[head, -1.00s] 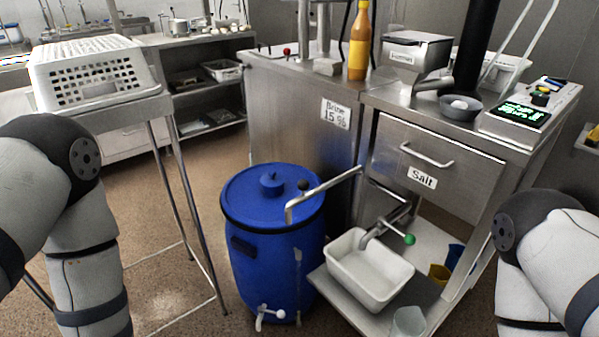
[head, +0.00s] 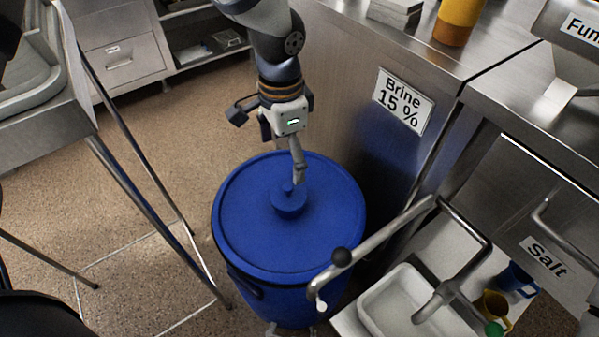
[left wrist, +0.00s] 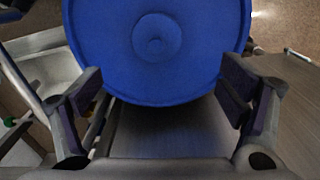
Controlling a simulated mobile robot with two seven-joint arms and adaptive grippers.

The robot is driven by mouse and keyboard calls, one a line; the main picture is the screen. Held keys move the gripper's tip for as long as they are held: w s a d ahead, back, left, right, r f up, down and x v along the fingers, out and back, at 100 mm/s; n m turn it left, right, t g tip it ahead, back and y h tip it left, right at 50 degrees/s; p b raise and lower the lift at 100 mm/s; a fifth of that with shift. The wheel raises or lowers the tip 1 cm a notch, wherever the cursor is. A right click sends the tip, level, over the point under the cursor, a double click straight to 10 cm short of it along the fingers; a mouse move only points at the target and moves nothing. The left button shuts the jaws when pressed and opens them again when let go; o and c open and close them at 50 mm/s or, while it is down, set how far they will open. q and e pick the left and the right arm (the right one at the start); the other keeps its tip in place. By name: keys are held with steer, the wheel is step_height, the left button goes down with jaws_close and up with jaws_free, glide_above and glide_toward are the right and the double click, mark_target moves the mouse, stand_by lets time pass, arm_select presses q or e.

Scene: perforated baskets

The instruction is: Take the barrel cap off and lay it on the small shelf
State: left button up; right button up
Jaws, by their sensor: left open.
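The blue barrel (head: 285,295) stands upright on the floor in the head view. Its round lid holds a smaller blue cap (head: 289,206) with a knob at the centre. In the left wrist view the cap (left wrist: 157,35) is on the lid, ahead of the fingers and near the top. My left gripper (head: 298,176) reaches down over the barrel, its fingers overlapping the cap knob in the head view. In the left wrist view my left gripper (left wrist: 168,97) is open with nothing between its fingers. Which surface is the small shelf I cannot tell. My right gripper is out of view.
A bent metal pipe (head: 385,236) with a black ball handle reaches over the barrel's right edge. A white bin (head: 385,320) stands on a low ledge at right. The steel cabinet with the "Brine 15 %" label (head: 402,101) is close behind. A metal-legged stand (head: 45,120) is at left; floor between is clear.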

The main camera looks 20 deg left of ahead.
mark_target(286, 187)
arm_select(q)
steer(key=f, duration=0.4)
steer(key=f+b, duration=0.1)
steer(key=f, duration=0.6)
steer(key=shift+s+d+f, duration=0.1)
steer(key=shift+s+f, duration=0.3)
steer(key=c, duration=1.2)
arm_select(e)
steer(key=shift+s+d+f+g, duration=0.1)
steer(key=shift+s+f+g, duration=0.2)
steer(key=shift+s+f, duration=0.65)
